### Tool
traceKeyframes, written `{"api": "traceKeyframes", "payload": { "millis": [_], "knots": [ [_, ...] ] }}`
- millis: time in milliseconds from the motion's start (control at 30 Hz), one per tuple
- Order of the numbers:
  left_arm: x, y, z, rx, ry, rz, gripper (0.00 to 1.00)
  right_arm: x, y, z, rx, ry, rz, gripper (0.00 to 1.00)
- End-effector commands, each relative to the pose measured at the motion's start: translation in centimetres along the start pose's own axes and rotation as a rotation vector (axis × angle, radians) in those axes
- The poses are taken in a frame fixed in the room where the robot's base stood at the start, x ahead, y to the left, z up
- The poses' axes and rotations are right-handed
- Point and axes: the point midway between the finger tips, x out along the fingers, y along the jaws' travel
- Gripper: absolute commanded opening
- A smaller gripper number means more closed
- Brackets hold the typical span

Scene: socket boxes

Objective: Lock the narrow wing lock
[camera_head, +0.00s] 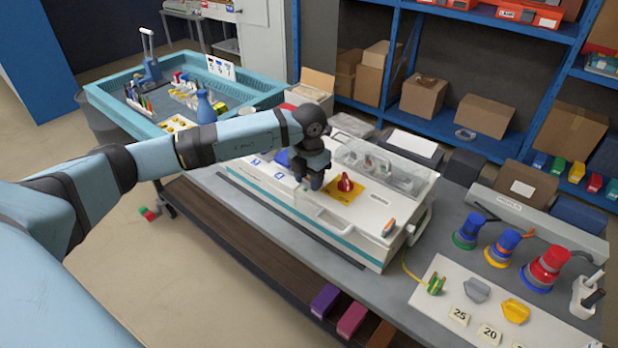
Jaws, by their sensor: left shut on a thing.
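A white socket box (350,238) with a teal stripe stands on the workbench. On its top a red knob (345,181) sits on a yellow plate. My left gripper (316,184) reaches down to the box top just left of the red knob. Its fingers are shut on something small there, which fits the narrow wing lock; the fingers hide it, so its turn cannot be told. The red knob stands apart from the fingers. My right gripper is not in view.
A clear cover (385,165) stands at the back of the box top. A teal tray (117,119) with tools is at the far left. Blue shelves (460,141) with cartons are behind.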

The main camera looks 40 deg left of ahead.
Motion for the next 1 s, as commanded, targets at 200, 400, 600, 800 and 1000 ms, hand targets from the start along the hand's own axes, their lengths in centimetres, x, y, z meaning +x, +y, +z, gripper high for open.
{"api": "traceKeyframes", "payload": {
  "millis": [200, 400, 600, 800, 1000],
  "knots": [
    [0.0, 0.0, 0.0, -0.001, -0.001, 0.000, 0.66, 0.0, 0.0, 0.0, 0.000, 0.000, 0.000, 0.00],
    [-0.1, 0.0, 0.0, 0.000, -0.001, 0.000, 0.66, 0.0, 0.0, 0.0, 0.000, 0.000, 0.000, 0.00],
    [-2.1, 0.0, 0.1, 0.001, -0.004, -0.001, 0.66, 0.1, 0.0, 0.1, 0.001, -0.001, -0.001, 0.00],
    [-6.6, 0.0, 0.1, 0.000, -0.007, 0.000, 0.66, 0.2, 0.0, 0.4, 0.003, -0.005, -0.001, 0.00],
    [-10.9, 0.0, 0.1, 0.000, -0.005, 0.000, 0.66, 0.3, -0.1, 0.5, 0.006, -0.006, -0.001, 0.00]
  ]
}}
